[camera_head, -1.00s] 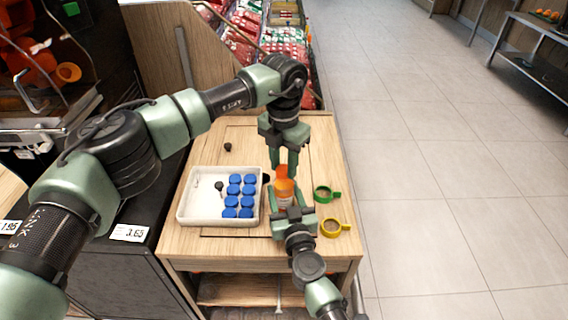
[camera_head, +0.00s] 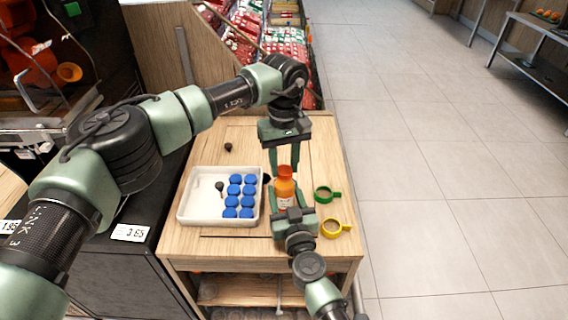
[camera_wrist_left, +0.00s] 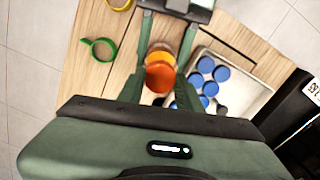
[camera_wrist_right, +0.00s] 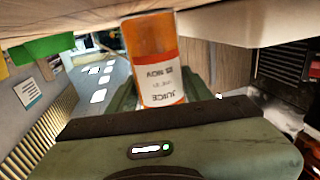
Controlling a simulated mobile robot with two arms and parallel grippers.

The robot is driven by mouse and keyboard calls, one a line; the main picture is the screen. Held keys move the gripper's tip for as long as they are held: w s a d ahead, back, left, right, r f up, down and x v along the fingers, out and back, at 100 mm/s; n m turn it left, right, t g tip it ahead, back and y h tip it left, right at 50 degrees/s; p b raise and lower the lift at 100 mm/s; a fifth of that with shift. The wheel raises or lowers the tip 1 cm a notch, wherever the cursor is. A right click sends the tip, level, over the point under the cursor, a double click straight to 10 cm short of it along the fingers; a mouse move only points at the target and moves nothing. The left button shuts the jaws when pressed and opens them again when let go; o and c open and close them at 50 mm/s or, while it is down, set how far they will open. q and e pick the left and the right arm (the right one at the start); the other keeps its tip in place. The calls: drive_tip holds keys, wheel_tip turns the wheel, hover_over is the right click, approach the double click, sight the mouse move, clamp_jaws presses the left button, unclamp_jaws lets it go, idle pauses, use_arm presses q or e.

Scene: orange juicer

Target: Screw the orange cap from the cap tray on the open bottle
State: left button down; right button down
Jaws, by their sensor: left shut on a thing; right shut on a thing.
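The orange bottle (camera_head: 286,190) with a white label stands upright near the table's front right. My right gripper (camera_head: 289,207) is shut around its body, with the label facing the right wrist view (camera_wrist_right: 158,65). My left gripper (camera_head: 285,168) comes from above and is shut on the orange cap (camera_wrist_left: 160,77) over the bottle's top. The cap looks in line with the neck, but I cannot tell whether it touches or is seated. The white cap tray (camera_head: 196,218), left of the bottle, holds several blue caps (camera_head: 235,189) and a small black piece.
A green ring (camera_head: 322,193) and a yellow ring (camera_head: 331,228) with handles lie right of the bottle on the wooden table (camera_head: 200,250). A small black object (camera_head: 228,147) lies behind the tray. The table's back left is mostly clear.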

use_arm(q)
drive_tip(key=m, duration=0.4)
drive_tip(key=shift+w+m, duration=0.1)
drive_tip(key=shift+m, duration=0.2)
drive_tip(key=m, duration=0.5)
drive_tip(key=c, duration=0.9)
unclamp_jaws()
drive_tip(key=shift+c, duration=0.2)
drive_tip(key=shift+r, duration=2.25)
drive_tip(key=shift+c, duration=0.5)
